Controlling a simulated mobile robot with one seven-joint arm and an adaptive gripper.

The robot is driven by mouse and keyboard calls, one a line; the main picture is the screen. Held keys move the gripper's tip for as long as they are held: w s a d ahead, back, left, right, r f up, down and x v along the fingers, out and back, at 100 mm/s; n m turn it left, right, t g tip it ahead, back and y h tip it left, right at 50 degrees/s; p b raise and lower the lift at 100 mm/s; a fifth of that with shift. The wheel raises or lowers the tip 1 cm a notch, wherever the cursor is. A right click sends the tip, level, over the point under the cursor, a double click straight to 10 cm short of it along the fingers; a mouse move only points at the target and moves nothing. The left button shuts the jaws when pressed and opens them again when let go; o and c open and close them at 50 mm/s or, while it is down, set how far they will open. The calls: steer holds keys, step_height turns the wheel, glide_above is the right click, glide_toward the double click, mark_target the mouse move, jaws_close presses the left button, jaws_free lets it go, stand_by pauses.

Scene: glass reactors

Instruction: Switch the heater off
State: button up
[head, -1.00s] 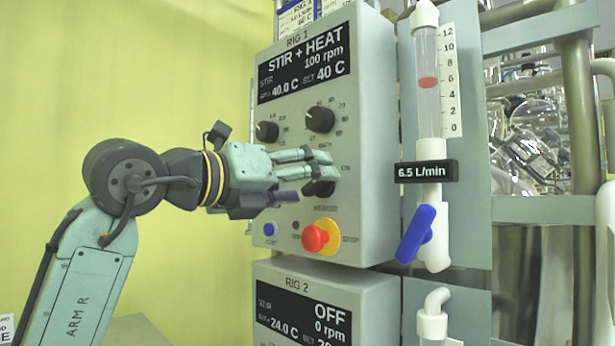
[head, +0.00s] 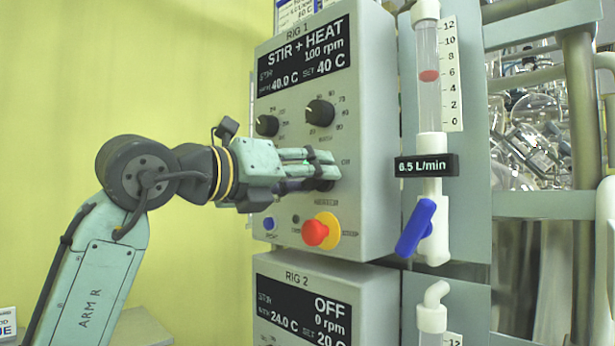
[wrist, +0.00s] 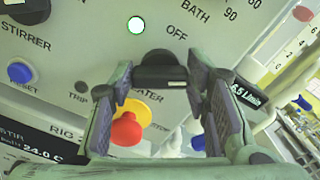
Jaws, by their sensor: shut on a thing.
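The RIG 1 control box (head: 365,150) has a display (head: 305,68) reading STIR + HEAT, 100 rpm, 40.0 C and set 40 C. Its black heater knob (head: 324,185) is the lower knob on the panel, partly hidden by my fingers. My gripper (head: 322,171) reaches in from the left and is shut on this knob. In the wrist view the knob (wrist: 161,72) sits between the two finger pads, with OFF printed above it and part of the HEATER label below. A lamp (wrist: 136,25) with a green rim is lit near OFF.
The bath knob (head: 320,113) and stirrer knob (head: 267,126) are above my gripper. A red button on yellow (head: 316,234) and a blue reset button (head: 269,223) are below. A flow meter with a blue valve handle (head: 416,228) stands right. RIG 2 (head: 330,290) reads OFF.

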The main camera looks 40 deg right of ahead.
steer(key=shift+c, duration=1.2)
steer(key=shift+n, duration=0.4)
steer(key=shift+r+n+p, duration=0.1)
steer(key=shift+n+p, duration=0.75)
steer(key=shift+n, duration=0.05)
steer(key=n+p, duration=0.1)
steer(key=n, duration=0.1)
steer(key=shift+n, duration=0.3)
steer(key=n+p, duration=0.1)
steer(key=n, duration=0.5)
steer(key=shift+w+f+n+p, duration=0.1)
steer(key=shift+f+n+p, duration=0.1)
steer(key=shift+n+p, duration=0.2)
steer(key=o, duration=1.2)
steer(key=shift+c, duration=0.2)
